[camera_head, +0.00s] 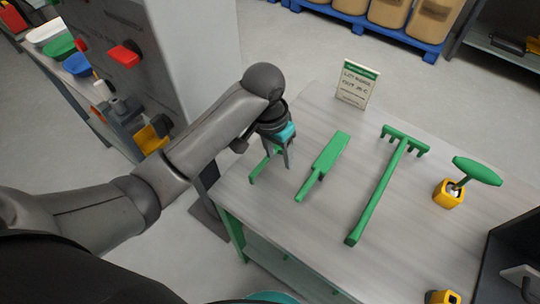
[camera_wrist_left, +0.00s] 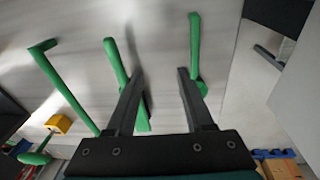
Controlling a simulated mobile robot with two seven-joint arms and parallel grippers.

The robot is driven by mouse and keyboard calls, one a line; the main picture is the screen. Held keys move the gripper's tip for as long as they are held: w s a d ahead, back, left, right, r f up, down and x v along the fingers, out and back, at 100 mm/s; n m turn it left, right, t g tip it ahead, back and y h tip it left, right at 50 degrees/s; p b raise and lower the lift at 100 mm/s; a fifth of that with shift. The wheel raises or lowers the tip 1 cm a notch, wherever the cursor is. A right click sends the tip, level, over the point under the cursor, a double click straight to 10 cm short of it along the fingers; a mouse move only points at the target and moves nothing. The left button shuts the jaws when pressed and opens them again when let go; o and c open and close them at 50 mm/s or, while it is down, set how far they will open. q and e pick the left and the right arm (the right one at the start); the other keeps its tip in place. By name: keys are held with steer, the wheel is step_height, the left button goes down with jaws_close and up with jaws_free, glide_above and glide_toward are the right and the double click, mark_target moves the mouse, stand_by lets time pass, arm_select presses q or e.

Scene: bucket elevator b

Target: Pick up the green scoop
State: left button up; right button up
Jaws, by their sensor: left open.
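The slim green tool at the table's left end, which looks like the green scoop (camera_head: 257,172), lies below and beside my left gripper (camera_head: 280,158). My gripper hides part of it in the head view. In the left wrist view its straight handle (camera_wrist_left: 195,42) runs up the picture, and its wider end shows partly behind the right-hand finger. My left gripper (camera_wrist_left: 158,88) is open with nothing between its fingers. The scoop is outside the gap, by the right-hand finger; I cannot tell whether they touch. My right gripper is out of view.
A flat green paddle-like tool (camera_head: 329,153) lies close beside the gripper, then a green rake (camera_head: 378,190). A yellow holder (camera_head: 447,194) with a green-headed tool stands farther right. A small sign (camera_head: 355,85) stands at the back edge. Grey table (camera_head: 310,235) is bare in front.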

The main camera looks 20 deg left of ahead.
arm_select(q)
steer(key=w+a+r+y, duration=0.1)
steer(key=w+a+r, duration=0.35)
steer(key=r, duration=0.25)
steer(key=shift+g, duration=0.4)
steer(key=f+b, duration=0.1)
steer(key=f, duration=0.4)
steer(key=f+b, duration=0.1)
steer(key=f, duration=0.4)
steer(key=d+f+b, duration=0.1)
steer(key=f, duration=0.4)
steer(key=shift+w+f, duration=0.2)
steer(key=shift+w, duration=0.05)
jaws_close()
